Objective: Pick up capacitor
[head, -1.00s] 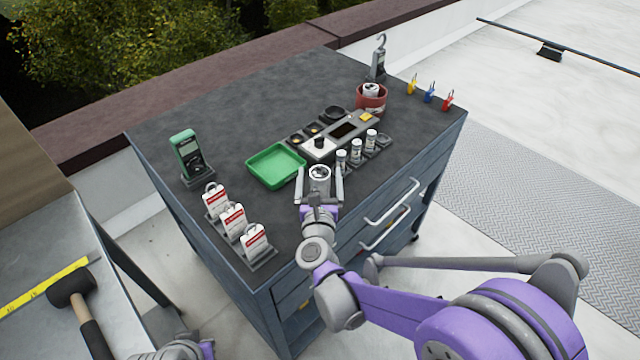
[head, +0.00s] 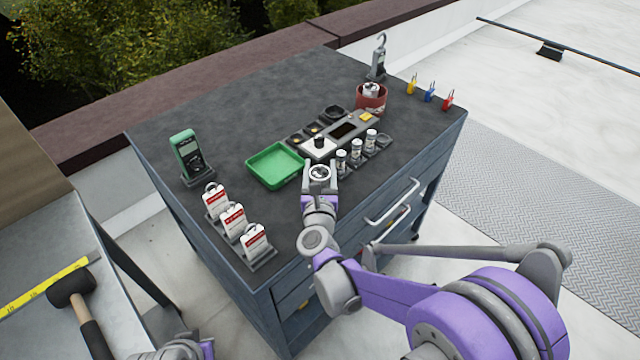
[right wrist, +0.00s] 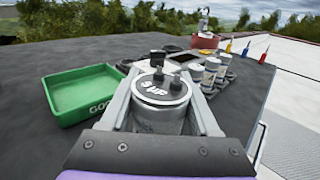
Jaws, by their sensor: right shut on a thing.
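The capacitor is a silver can (right wrist: 160,100) with a grey top, two dark terminals and lettering. It stands upright between the two fingers of my right gripper (head: 320,174), which is shut on it at the front part of the cabinet top. In the head view only the capacitor's top (head: 319,172) shows clearly between the fingers. I cannot tell whether its base touches the surface. Of my left arm only a small part shows at the bottom edge of the head view; its gripper is not in view.
A green tray (head: 250,166) lies just left of the gripper. Several small cans in a rack (head: 356,168) stand close on the right. Red-labelled tags (head: 233,220) and a green meter (head: 187,155) stand left. A red pot (head: 371,102) and padlocks (head: 430,94) stand behind.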

